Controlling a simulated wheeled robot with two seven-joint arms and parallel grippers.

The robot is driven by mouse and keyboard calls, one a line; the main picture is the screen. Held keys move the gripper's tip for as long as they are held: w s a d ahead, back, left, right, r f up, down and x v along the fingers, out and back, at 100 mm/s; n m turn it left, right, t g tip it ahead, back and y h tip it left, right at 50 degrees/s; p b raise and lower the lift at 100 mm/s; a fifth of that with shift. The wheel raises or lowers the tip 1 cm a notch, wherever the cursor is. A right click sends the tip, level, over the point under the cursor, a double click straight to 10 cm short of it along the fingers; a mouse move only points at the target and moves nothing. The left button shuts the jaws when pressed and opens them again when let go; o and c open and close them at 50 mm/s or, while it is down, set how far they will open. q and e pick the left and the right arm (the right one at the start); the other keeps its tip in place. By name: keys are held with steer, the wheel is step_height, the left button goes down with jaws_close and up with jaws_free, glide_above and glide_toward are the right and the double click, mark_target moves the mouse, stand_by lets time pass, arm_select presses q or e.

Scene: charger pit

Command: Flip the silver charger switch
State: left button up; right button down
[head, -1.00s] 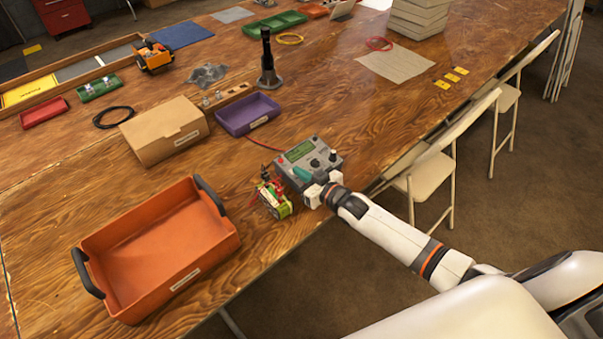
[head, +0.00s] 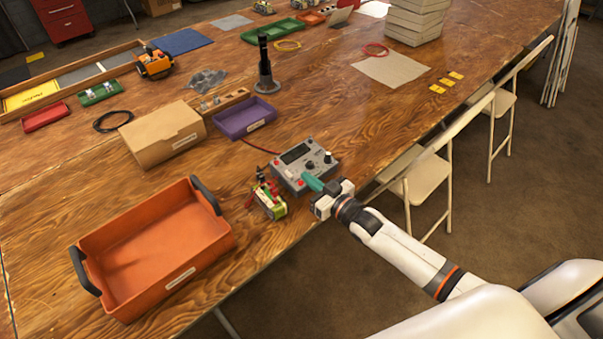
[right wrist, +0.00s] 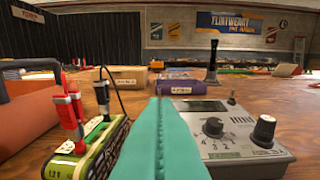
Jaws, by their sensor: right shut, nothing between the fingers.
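The grey charger (head: 318,173) sits near the table's front edge, with a dark display and black knobs. It also shows at the right of the right wrist view (right wrist: 245,160). A small silver switch (right wrist: 232,97) stands at its far side there; its exact tilt is hard to tell. My right gripper (head: 312,182) has its teal fingers shut and empty, at the charger's near side. In the right wrist view the fingers (right wrist: 165,135) fill the lower middle, left of the knobs, and hide part of the charger. My left gripper is not in view.
A green battery pack (head: 270,205) with red and black plugs stands close left of the charger. Folding chairs (head: 428,173) line the table's right edge.

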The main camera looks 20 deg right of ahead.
steer(key=v, duration=0.3)
steer(key=f+v, duration=0.1)
steer(key=v, duration=0.1)
steer(key=shift+s+d+r, duration=0.15)
steer(key=shift+s, duration=0.2)
